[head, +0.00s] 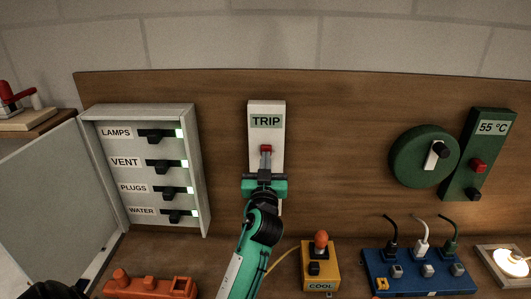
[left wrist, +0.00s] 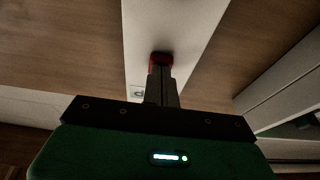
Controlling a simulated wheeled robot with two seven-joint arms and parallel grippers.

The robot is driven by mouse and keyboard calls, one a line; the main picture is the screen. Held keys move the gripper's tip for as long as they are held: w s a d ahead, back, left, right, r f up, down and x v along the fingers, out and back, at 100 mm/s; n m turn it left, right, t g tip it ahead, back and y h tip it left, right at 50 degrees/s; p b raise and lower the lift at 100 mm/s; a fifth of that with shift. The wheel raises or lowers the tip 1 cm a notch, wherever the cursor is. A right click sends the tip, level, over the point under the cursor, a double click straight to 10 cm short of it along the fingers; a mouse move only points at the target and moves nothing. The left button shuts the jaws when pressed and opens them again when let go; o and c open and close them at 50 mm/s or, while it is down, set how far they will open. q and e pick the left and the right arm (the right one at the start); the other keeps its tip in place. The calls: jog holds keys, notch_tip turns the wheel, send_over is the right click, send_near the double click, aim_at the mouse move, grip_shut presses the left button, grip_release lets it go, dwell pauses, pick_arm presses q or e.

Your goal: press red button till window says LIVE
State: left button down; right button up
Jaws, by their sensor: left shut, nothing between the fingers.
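A tall white box (head: 266,133) is fixed to the wooden board, with a small window (head: 266,121) near its top that reads TRIP. Below the window is a red button (head: 266,149). My left gripper (head: 265,160) is shut and empty, with its tips at the button. In the left wrist view the closed fingers (left wrist: 161,84) reach up to the red button (left wrist: 161,58) and cover its lower middle; I cannot tell whether it is pressed in. The lower part of the box is hidden behind my gripper. My right gripper is not in view.
At left an open grey panel (head: 148,203) holds switches labelled LAMPS, VENT, PLUGS and WATER. At right are a green dial (head: 405,156) and a green 55 °C unit (head: 474,190). A yellow COOL box (head: 322,270), a blue plug block (head: 405,284) and a lamp (head: 511,262) stand in front.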

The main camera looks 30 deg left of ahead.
pick_arm(q)
jog(key=shift+w+a, duration=0.1)
jog(key=shift+w, duration=0.15)
jog(key=shift+s, duration=0.1)
jog(key=s+d, duration=0.2)
jog(key=s, duration=0.1)
jog(key=s+d, duration=0.1)
jog(key=s, duration=0.1)
jog(key=shift+d+b, duration=0.1)
jog(key=shift+b, duration=0.3)
